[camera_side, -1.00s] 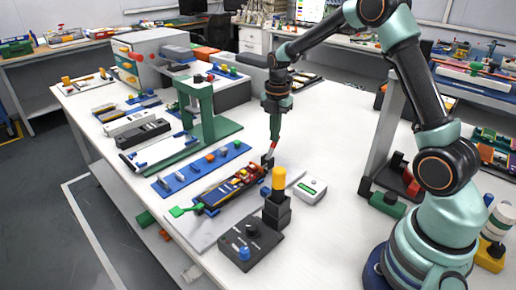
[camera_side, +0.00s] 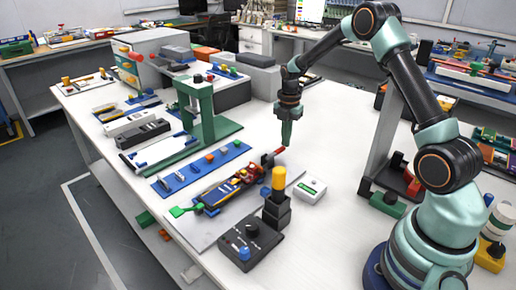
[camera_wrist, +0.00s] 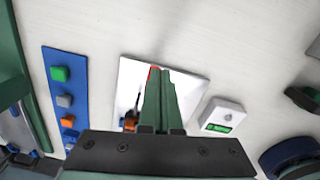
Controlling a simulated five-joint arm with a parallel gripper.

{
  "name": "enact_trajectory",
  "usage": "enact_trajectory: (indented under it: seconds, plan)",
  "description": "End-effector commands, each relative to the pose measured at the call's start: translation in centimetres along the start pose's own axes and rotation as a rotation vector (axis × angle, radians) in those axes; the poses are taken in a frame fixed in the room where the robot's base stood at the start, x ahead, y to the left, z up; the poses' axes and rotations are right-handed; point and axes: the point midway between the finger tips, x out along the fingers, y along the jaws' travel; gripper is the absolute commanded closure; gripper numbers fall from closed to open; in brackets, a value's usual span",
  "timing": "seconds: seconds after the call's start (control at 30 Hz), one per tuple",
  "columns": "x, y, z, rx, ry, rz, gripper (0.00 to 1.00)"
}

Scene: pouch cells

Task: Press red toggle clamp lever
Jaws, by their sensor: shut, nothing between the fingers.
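The red clamp lever (camera_side: 279,150) slants outward at the far right end of the fixture (camera_side: 232,189), over the grey base plate (camera_side: 203,234). My gripper (camera_side: 286,146) has its green fingers together and points straight down just right of the lever's red tip. In the side view the fingertips look very close to the tip; I cannot tell whether they touch. In the wrist view the closed fingers (camera_wrist: 166,72) cover most of the lever, and only a bit of red shows at their upper left. The fingers hold nothing.
A black control box with a yellow-topped tower (camera_side: 278,180) stands in front of the fixture. A small white meter (camera_side: 309,189) lies to the right. A blue strip with coloured blocks (camera_side: 201,171) and a green press stand (camera_side: 203,110) are left.

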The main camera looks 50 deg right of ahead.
Motion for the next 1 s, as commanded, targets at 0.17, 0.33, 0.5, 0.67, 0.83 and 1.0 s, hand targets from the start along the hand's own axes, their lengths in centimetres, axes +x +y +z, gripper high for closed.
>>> enact_trajectory:
  seconds: [0.17, 0.33, 0.5, 0.67, 0.83, 1.0]
  plan:
    - [0.5, 0.0, 0.2, 0.000, 0.000, 0.000, 1.00]
    - [0.7, -0.1, 0.3, 0.001, 0.000, 0.000, 1.00]
    - [0.9, -0.1, 0.4, 0.003, 0.000, 0.000, 1.00]
    - [1.0, -0.2, 0.4, 0.005, 0.001, -0.002, 1.00]
    - [0.9, -0.3, 0.5, 0.006, 0.001, -0.002, 1.00]
    - [-0.7, -0.4, 0.4, 0.004, -0.001, 0.001, 1.00]
